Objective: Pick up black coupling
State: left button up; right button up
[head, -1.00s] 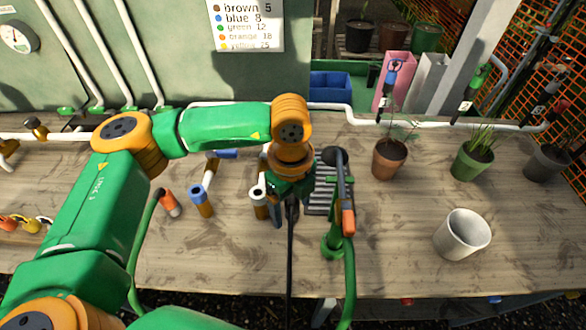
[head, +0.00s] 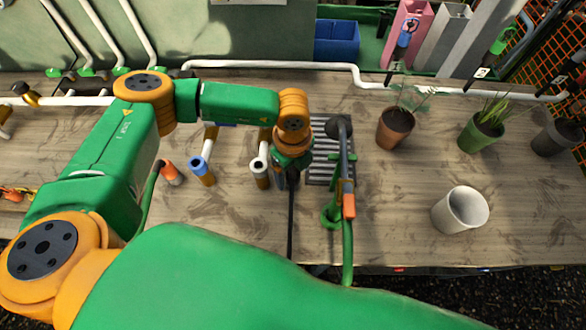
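My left gripper (head: 291,176) points down over the workbench, beside a striped grate. Its dark fingers are small and partly hidden by the wrist, so its opening is unclear. A thin black line (head: 291,225) runs from below it to the bench's front edge. Just left stands a short pipe stub (head: 259,171) with a pale ring around a dark opening. A blue-ringed stub (head: 202,170) stands further left. I cannot make out a black coupling with certainty; a dark and gold fitting (head: 22,89) sits on the white pipe at far left. My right gripper is out of view.
A green stand (head: 332,213) with a hose and an orange-tipped tool is close right of the gripper. A white cup (head: 460,210), a terracotta pot (head: 395,128) and a green pot (head: 480,133) stand further right.

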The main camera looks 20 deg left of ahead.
pick_arm(q)
grip_shut()
jog(key=shift+r, duration=0.15)
notch_tip(320, 180, up, 2)
jog(key=shift+w+r+b, duration=0.1)
jog(key=shift+r+b, duration=0.05)
jog(key=shift+b, duration=0.2)
jog(key=s+a+r+b, duration=0.2)
jog(key=s+r, duration=0.3)
jog(key=s, duration=0.1)
jog(key=s+a+r+b, duration=0.3)
jog(key=s+r, duration=0.2)
jog(key=s, duration=0.2)
jog(key=shift+a+r, duration=0.25)
jog(key=shift+a, duration=0.05)
notch_tip(320, 180, up, 5)
jog(key=p, duration=0.3)
